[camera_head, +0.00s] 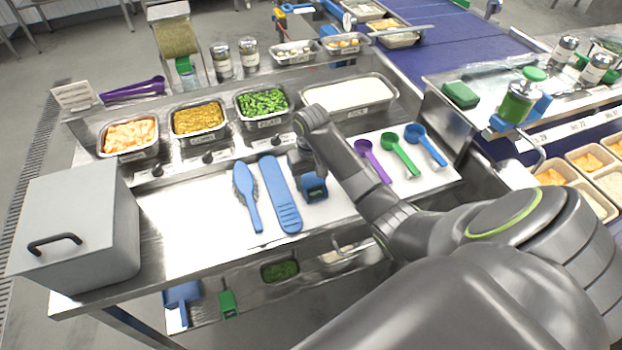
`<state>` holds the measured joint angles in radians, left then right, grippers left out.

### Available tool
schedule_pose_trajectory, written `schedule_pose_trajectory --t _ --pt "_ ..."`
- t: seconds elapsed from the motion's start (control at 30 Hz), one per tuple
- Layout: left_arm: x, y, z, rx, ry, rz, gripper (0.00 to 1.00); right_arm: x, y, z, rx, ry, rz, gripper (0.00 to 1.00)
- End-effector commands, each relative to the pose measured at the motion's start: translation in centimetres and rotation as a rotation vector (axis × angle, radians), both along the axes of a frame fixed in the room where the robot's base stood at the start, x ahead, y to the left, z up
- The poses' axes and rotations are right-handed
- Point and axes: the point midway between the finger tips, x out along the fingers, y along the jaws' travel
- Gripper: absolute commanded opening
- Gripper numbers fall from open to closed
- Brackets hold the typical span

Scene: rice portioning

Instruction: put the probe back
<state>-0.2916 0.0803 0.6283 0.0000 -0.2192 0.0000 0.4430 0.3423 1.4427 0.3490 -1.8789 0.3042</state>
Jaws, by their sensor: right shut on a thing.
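My right gripper (307,172) comes down over the white work surface from my arm at the right. It is shut on a blue device with a dark face, which looks like the probe (315,190). The probe is upright just right of a long blue tool with a ridged end (280,196). The gripper hides its upper part, and I cannot tell whether its lower end touches the surface. My left gripper is not in view.
A blue spoon-like tool (246,196) lies left of the ridged one. Purple (372,160), green (400,154) and blue (426,144) scoops lie at the right. Food pans, including one of white rice (350,94), line the back. A grey box (75,228) stands at the left.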

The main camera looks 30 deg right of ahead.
Motion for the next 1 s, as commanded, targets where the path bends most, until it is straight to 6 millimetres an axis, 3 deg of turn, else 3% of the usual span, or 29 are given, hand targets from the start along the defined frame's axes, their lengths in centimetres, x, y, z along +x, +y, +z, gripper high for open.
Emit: schedule_pose_trajectory --t 0.3,0.33,0.5,0.83,1.0 --pt "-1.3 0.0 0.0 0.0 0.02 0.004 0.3 0.0 0.0 -0.2 0.0 0.0 0.0 0.28" --pt "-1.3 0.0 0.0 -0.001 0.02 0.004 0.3 0.0 0.0 -0.3 0.0 0.0 0.0 0.52" --pt "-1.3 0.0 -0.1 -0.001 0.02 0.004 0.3 0.0 0.0 -0.3 0.0 0.0 0.0 0.72" --pt "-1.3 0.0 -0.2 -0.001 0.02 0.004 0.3 0.0 0.0 0.0 0.0 -0.001 0.0 0.72" --pt "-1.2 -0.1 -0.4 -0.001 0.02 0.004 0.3 0.1 0.0 2.2 -0.001 -0.005 0.0 0.72"
